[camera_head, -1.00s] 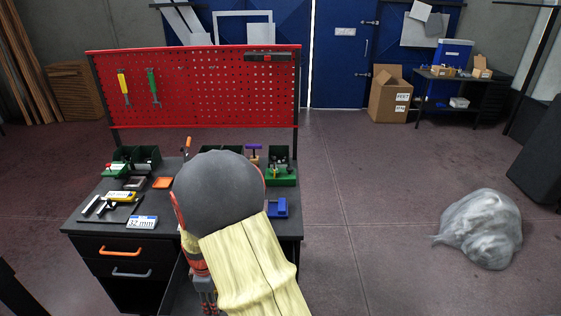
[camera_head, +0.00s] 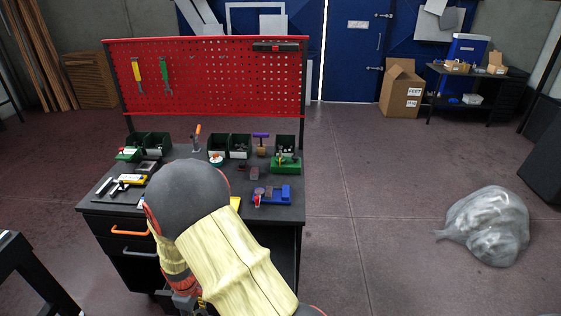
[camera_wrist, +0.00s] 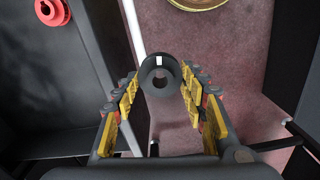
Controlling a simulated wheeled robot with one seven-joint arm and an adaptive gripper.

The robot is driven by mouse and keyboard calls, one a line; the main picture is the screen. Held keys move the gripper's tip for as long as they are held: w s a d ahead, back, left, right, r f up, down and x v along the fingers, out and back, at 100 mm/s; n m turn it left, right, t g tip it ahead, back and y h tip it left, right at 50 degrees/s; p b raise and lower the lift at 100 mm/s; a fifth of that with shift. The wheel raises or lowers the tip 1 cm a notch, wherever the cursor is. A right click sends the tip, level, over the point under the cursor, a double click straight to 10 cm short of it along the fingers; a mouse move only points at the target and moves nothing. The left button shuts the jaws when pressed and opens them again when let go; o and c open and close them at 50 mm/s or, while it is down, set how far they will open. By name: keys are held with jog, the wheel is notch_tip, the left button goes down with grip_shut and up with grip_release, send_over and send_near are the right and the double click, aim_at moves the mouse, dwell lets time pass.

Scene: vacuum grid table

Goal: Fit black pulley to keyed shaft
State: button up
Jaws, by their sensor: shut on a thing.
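The black pulley (camera_wrist: 147,72), a dark ring with a central hole and a white mark at its top, is in the wrist view. My gripper (camera_wrist: 162,88) is shut on it, with yellow-padded fingers on its left and right sides. In the head view my gripper is low in front of the workbench, mostly hidden by my arm. The keyed shaft cannot be made out. A blue fixture (camera_head: 281,195) with small parts stands on the bench's right front.
A red pulley-like part (camera_wrist: 50,10) lies on a dark surface at the wrist view's upper left. The black workbench (camera_head: 262,215) holds bins and tools before a red pegboard (camera_head: 215,75). A plastic bag (camera_head: 487,226) lies on open floor at right.

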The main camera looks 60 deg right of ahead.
jog(key=w+a+f+m, duration=0.1)
jog(key=w+a+f, duration=0.3)
jog(key=a, duration=0.3)
jog(key=w+a+f+m, duration=0.1)
jog(key=w+a+f, duration=0.2)
jog(key=a+f, duration=0.2)
jog(key=shift+w+a+f+m, duration=0.25)
jog(key=shift+w+a+m, duration=0.15)
jog(key=shift+a, duration=0.6)
